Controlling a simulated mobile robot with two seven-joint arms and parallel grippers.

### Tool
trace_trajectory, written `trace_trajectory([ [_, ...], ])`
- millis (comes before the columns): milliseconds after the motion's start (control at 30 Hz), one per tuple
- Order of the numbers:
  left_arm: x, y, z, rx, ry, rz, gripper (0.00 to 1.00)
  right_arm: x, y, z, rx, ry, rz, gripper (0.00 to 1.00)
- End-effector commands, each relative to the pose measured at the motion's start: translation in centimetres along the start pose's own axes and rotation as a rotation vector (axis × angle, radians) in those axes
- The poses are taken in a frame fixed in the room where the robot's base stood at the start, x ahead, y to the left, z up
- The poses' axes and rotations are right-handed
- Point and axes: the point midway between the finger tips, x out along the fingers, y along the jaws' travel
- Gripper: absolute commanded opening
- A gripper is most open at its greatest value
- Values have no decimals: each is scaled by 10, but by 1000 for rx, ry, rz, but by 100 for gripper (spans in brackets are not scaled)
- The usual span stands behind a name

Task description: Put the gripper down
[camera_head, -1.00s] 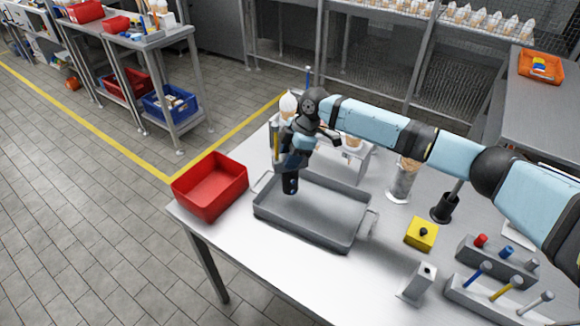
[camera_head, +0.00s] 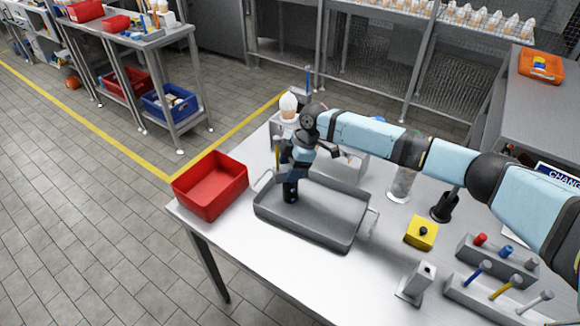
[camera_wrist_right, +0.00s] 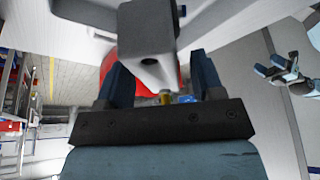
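In the head view my right gripper (camera_head: 291,188) points down over the left part of the grey tray (camera_head: 318,222). The dark lower end there is low in the tray, and I cannot tell whether it touches the bottom. In the right wrist view the two dark blue fingers (camera_wrist_right: 163,78) stand apart. A grey part with a round hole (camera_wrist_right: 148,35) shows between them. A gap shows between it and the right finger, so I cannot tell whether it is gripped. My left gripper is outside the head view; a blue-and-dark arm part at the right of the wrist view is unclear.
A red bin (camera_head: 210,186) stands at the table's left corner. A cone (camera_head: 288,106) stands in a holder behind the arm. A yellow block (camera_head: 421,233), a grey block (camera_head: 417,283) and coloured pegs (camera_head: 500,284) stand to the right. The table front is clear.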

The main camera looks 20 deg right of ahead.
Motion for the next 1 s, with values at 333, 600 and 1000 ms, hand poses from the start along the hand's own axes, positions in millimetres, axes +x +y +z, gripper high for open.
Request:
trace_trajectory([
  [333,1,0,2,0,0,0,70,-33,1,-1,-2,1,3,61],
  [600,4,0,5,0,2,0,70,-91,0,0,0,0,3,61],
  [1000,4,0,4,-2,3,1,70,-123,0,-1,0,0,0,61],
])
